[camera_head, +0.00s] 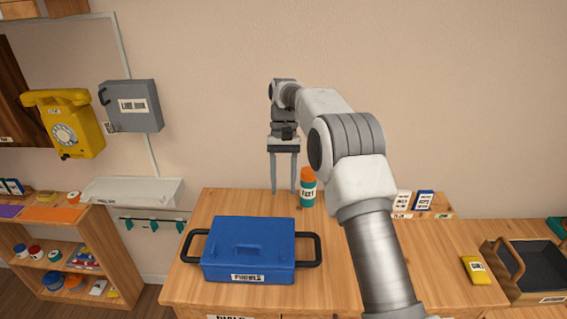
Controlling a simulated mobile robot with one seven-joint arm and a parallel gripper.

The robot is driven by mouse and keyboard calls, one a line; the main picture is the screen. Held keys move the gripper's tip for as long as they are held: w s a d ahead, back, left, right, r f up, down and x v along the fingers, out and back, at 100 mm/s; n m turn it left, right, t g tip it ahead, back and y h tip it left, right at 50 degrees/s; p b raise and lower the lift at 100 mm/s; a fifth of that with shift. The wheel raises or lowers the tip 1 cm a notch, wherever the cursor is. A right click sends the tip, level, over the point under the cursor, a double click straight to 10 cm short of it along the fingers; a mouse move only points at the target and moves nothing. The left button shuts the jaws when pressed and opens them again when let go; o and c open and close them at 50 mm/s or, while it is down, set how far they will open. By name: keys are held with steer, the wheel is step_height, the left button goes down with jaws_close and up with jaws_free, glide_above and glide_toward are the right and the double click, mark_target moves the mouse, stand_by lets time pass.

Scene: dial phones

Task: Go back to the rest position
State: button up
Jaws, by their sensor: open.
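My gripper (284,190) hangs fingers-down over the back of the wooden table (420,262), with its two fingers apart and nothing between them. The fingertips look close to the left side of an orange and teal bottle (308,188); I cannot tell whether they touch it. My arm reaches in from the bottom right and hides part of the table. A yellow dial phone (64,123) hangs on the wall at the left.
A blue lidded case (248,250) with black side handles stands at the table's front left. A small yellow object (477,269) lies at the right. A wooden tray (516,297) is at the far right. A shelf (97,217) with several small items stands at the left.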

steer(key=shift+r, duration=0.15)
steer(key=s+d+r+t, duration=0.2)
steer(key=s+d+r, duration=0.2)
steer(key=s+r, duration=0.3)
steer(key=s+d+r+t, duration=0.35)
steer(key=s+r, duration=0.25)
steer(key=r, duration=0.3)
steer(key=s+d+f+t, duration=0.2)
steer(key=s+d, duration=0.1)
steer(key=s, duration=0.6)
steer(key=s+d+f+t, duration=0.1)
steer(key=s+d+t, duration=0.1)
steer(key=s, duration=0.8)
steer(key=shift+d+f, duration=0.35)
steer(key=shift+d, duration=0.45)
steer(key=shift+t, duration=0.25)
